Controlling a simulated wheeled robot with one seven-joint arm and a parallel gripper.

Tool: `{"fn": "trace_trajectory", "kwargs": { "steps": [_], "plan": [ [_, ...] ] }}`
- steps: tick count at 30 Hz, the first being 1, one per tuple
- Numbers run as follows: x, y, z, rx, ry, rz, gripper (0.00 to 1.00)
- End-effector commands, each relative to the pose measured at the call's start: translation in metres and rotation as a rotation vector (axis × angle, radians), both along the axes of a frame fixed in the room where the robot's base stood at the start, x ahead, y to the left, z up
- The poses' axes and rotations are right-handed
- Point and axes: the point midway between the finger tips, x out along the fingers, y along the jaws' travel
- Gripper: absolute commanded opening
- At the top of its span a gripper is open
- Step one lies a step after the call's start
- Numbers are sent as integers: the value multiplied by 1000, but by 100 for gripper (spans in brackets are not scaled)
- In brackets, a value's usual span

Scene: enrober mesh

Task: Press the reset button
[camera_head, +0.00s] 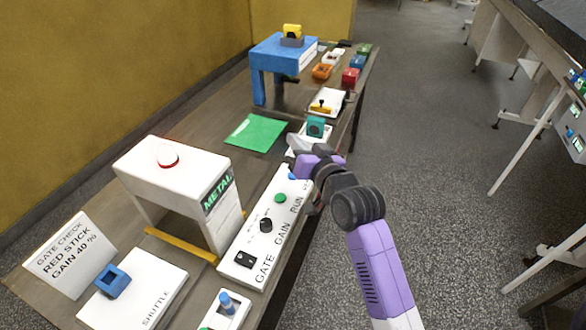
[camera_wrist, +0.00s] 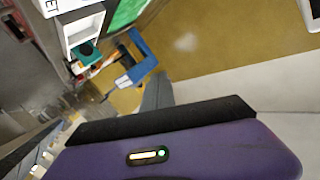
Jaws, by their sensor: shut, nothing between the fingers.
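The white control panel (camera_head: 250,235) slopes along the table's front edge. It is marked GATE, GAIN and RUN, with a black switch (camera_head: 245,259), a black knob (camera_head: 265,225) and a green button (camera_head: 280,198). A blue part (camera_head: 292,176) shows at its far end, beside my gripper; I cannot tell whether it is a button. I read no RESET label, and my gripper may hide part of the panel's far end. My gripper (camera_wrist: 157,92) is shut and empty; in the head view its purple body hangs over that far end.
A white METAL housing (camera_head: 180,168) with a red-ringed disc (camera_head: 168,157) stands left of the panel. A teal device (camera_head: 316,127) on a white base is just beyond my gripper. A green sheet (camera_head: 256,133) and a blue stand (camera_head: 283,52) lie farther back.

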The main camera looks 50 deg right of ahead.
Motion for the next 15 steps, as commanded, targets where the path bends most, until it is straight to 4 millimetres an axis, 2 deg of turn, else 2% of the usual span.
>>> {"fn": "trace_trajectory", "kwargs": {
  "steps": [1, 9, 12, 15],
  "plan": [
    [10, -14, 15, 18, 9, -1, 0],
    [45, -67, 46, 170, 145, 26, 0],
    [52, -74, 43, 255, 238, 51, 0],
    [52, -65, 22, 346, 343, 82, 0]
  ]
}}
